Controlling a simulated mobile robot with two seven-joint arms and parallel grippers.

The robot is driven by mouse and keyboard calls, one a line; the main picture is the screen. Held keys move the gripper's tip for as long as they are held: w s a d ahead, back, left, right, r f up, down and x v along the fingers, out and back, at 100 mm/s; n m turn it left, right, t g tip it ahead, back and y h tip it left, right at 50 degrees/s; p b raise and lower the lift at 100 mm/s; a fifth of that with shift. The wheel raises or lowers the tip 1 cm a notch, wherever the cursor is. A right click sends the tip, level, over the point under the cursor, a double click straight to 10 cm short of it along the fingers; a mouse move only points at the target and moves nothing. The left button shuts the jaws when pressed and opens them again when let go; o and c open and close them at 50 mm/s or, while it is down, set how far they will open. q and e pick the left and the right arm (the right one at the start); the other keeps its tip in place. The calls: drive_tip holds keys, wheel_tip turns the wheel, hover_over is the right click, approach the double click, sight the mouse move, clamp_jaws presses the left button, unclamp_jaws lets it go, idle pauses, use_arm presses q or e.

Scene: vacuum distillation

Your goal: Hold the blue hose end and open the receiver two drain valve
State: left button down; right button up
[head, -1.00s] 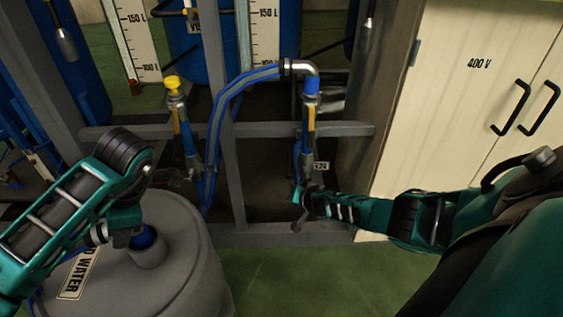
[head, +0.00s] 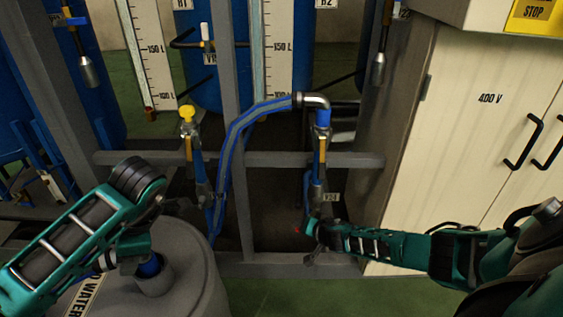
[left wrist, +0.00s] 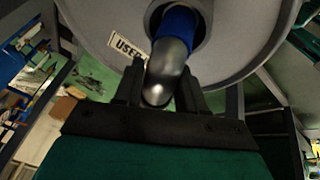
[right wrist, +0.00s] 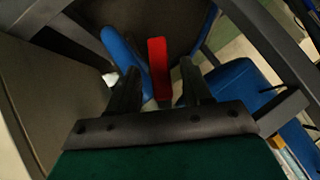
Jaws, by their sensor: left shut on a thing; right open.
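My left gripper (left wrist: 158,92) is shut on the silver elbow (left wrist: 168,66) of the blue hose end. The blue part of the hose end (left wrist: 178,22) sits in the round opening of the grey drum, and it also shows in the head view (head: 149,266). My left gripper (head: 133,262) is just beside it. My right gripper (right wrist: 160,76) is open, with the red valve handle (right wrist: 158,66) between its fingers, apart from both as far as I can tell. In the head view my right gripper (head: 312,238) is low by the V24 tag (head: 331,197); the valve body is mostly hidden.
The grey drum (head: 190,265) stands at the lower left. A 400 V cabinet (head: 470,140) closes off the right. Green floor is free in front.

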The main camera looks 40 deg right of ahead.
drive_tip(key=v, duration=0.9)
drive_tip(key=shift+s+r, duration=0.15)
drive_tip(key=shift+r, duration=0.05)
use_arm(q)
drive_tip(key=c, duration=0.6)
unclamp_jaws()
use_arm(e)
drive_tip(key=shift+a, duration=0.1)
use_arm(q)
drive_tip(key=shift+o, duration=0.2)
